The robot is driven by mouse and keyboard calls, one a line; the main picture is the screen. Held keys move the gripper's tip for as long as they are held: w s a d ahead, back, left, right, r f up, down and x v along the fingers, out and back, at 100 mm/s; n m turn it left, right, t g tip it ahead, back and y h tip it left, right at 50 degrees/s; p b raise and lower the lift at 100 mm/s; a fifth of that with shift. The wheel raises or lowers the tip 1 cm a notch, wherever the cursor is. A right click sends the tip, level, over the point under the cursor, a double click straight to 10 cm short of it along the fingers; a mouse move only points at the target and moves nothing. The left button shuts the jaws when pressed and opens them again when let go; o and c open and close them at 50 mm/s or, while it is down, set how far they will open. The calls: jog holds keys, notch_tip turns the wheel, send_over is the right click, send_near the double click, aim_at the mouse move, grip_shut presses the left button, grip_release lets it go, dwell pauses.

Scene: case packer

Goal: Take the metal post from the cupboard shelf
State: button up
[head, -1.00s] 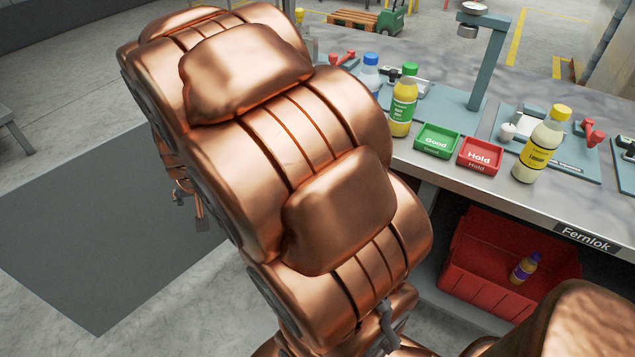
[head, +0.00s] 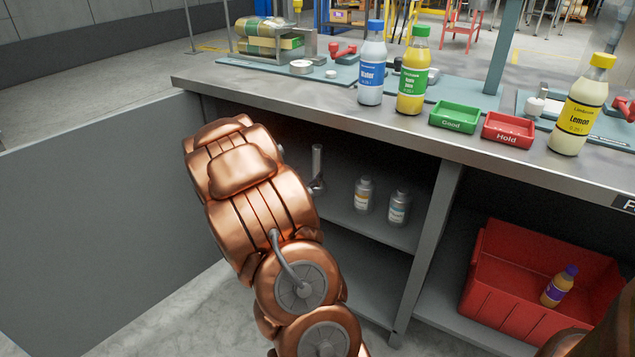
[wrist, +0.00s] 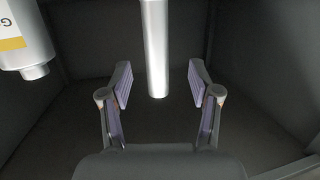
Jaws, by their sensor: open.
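The metal post (head: 317,162) is a slim silver cylinder standing upright on the cupboard shelf (head: 345,212), left of two small silver bottles. In the wrist view the post (wrist: 156,45) rises between the two fingertips, with a gap on each side. My gripper (wrist: 160,84) is open and empty, with purple pads either side of the post. In the head view my copper-coloured arm reaches into the cupboard and hides the gripper.
A silver bottle (wrist: 22,40) with a yellow-marked label is close left in the wrist view. Two silver bottles (head: 364,195) (head: 398,207) stand right of the post. A grey open door panel (head: 90,215) flanks the left. The counter (head: 290,108) overhangs the shelf; a red crate (head: 500,295) is right.

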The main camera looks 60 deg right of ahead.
aim_at(316, 168)
jog(key=shift+s+b+x, duration=0.15)
jog(key=shift+b+x, duration=0.5)
jog(key=shift+x, duration=1.1)
jog(key=shift+s+b+x, duration=0.15)
jog(key=shift+b+x, duration=0.45)
jog(key=shift+x, duration=1.1)
jog(key=shift+w+d+r, duration=0.15)
jog(key=shift+d+r, duration=0.05)
jog(key=shift+d, duration=0.25)
jog(key=shift+c, duration=0.2)
grip_shut()
